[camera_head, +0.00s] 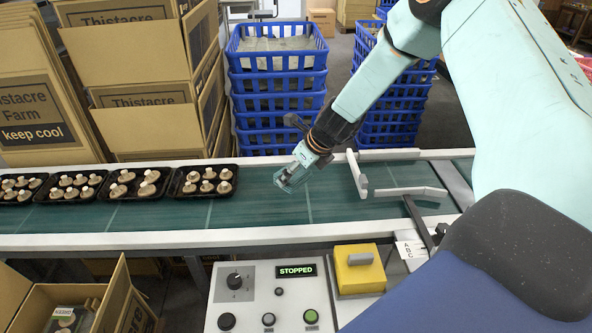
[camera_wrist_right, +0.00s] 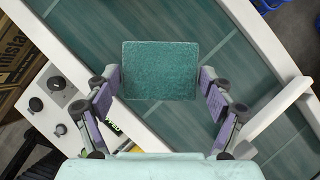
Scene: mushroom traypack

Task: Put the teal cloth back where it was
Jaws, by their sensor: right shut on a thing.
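The teal cloth (camera_wrist_right: 160,70) is a flat, square pad, seen face-on in the right wrist view between the two fingers of my right gripper (camera_wrist_right: 160,88). The gripper is shut on it, with a finger at its left and right edges. In the head view my right gripper (camera_head: 291,178) is over the green conveyor belt (camera_head: 255,208), right of the mushroom trays. The cloth is hard to make out against the belt there, and I cannot tell its exact height above it. My left gripper is not in view.
Black mushroom trays (camera_head: 207,197) stand in a row on the belt's left. White guide rails (camera_head: 357,175) stand to the right. In front are a control panel (camera_head: 250,310) reading STOPPED and a yellow box (camera_head: 358,270). Blue crates (camera_head: 278,80) are stacked behind.

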